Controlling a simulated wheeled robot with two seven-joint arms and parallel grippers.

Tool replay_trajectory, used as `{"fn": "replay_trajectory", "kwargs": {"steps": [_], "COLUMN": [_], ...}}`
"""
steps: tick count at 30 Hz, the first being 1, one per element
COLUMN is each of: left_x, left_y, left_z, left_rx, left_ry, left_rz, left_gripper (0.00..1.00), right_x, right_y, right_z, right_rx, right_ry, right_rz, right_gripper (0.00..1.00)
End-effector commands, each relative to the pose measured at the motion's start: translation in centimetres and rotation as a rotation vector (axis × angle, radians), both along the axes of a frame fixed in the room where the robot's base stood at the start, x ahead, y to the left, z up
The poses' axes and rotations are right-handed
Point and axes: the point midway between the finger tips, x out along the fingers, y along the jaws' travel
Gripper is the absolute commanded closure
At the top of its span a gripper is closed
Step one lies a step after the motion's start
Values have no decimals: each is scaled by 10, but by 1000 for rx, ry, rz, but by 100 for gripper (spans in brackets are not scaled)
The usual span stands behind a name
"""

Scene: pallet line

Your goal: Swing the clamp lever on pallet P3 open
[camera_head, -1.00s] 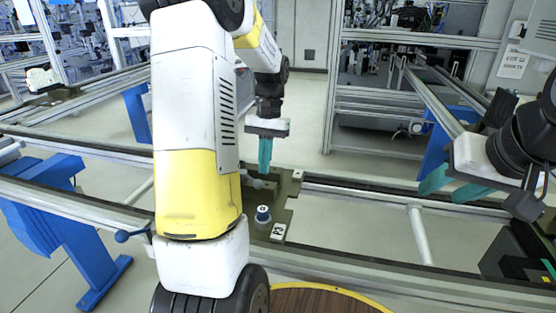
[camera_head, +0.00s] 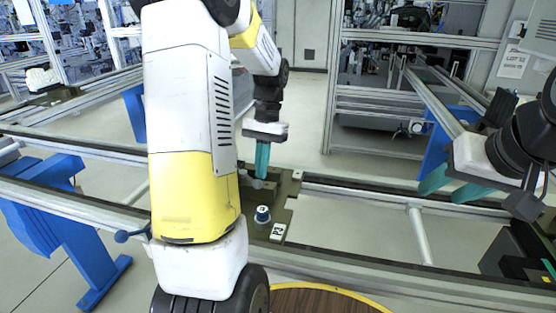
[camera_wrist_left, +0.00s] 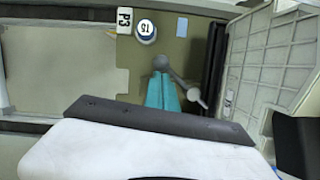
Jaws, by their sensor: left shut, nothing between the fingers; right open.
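Pallet P3 (camera_head: 287,190) is an olive-grey plate on the rails, mostly behind my left arm in the head view. Its P3 label (camera_head: 278,231) shows at the near right corner. In the left wrist view, the grey clamp lever (camera_wrist_left: 181,80) runs from a round pivot to a knobbed end at lower right. My left gripper (camera_head: 262,176) is shut and empty, pointing down low over the pallet. Its teal fingers (camera_wrist_left: 163,92) appear beside the lever, on the left of its arm; contact cannot be told. My right gripper (camera_head: 450,185) is open and empty, away at the right.
A blue-and-white cylindrical part (camera_head: 263,214) marked 15 stands on the pallet near the label; it also shows in the left wrist view (camera_wrist_left: 146,30). A grey ribbed panel or bin (camera_wrist_left: 270,60) is right of the pallet there. The rail (camera_head: 370,190) right of the pallet is clear.

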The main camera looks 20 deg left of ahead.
Motion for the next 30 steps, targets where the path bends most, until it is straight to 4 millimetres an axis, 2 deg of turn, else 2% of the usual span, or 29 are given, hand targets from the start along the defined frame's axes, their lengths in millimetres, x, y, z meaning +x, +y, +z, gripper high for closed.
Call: {"fn": "replay_trajectory", "kwargs": {"steps": [14,30], "left_x": [-9,-34], "left_y": [2,18], "left_z": [0,0], "left_rx": [0,0], "left_ry": [2,1], "left_rz": [-136,-601], "left_gripper": [100,100], "right_x": [0,0], "right_y": [0,0], "right_z": [0,0], "right_rx": [0,0], "right_ry": [0,0], "right_rz": [0,0], "right_gripper": [55,55]}}
